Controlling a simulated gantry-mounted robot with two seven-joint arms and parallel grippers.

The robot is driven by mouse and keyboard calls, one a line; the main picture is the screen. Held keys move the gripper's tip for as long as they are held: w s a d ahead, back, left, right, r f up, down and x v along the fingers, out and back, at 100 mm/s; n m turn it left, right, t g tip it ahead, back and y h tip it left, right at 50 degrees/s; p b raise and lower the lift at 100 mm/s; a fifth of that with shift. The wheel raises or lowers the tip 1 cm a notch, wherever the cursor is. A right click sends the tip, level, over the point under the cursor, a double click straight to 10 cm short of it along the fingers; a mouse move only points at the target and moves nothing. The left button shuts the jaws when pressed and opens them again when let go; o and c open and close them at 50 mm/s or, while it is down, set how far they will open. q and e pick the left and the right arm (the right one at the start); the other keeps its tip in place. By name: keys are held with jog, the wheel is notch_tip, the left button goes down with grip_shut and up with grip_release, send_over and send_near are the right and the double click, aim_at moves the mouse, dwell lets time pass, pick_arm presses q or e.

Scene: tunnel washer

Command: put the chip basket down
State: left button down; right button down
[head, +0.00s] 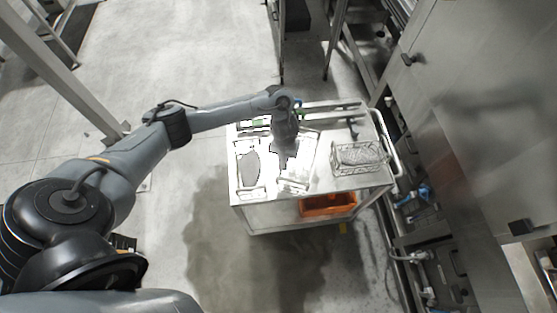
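A wire-mesh basket (345,166), which looks like the chip basket, rests level on the right part of the white cart top (375,183). My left gripper (284,163) hangs pointing down over the middle of the cart, to the left of this basket and apart from it. The fingers are dark and small against the glare, so I cannot tell whether they are open or shut, or how high they are above the top. My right gripper is out of view.
White trays or fixtures (247,190) lie on the cart's left part, and a rail (335,106) runs along its back. An orange bin (328,204) sits on the shelf below. A steel machine (470,110) stands close on the right. Floor (180,235) left of the cart is clear.

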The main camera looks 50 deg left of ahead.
pick_arm(q)
jog(key=shift+w+a+f+b, duration=0.1)
jog(key=shift+a+f+b, duration=0.1)
jog(key=shift+a+f, duration=0.6)
jog(key=shift+w+a+f+b, duration=0.15)
jog(key=shift+a+f, duration=0.25)
jog(key=shift+f, duration=0.75)
jog(key=shift+a+f+b, duration=0.25)
jog(key=shift+a+f, duration=0.35)
jog(key=shift+f, duration=0.4)
jog(key=shift+f, duration=0.1)
jog(key=shift+f, duration=0.5)
jog(key=c, duration=1.2)
grip_release()
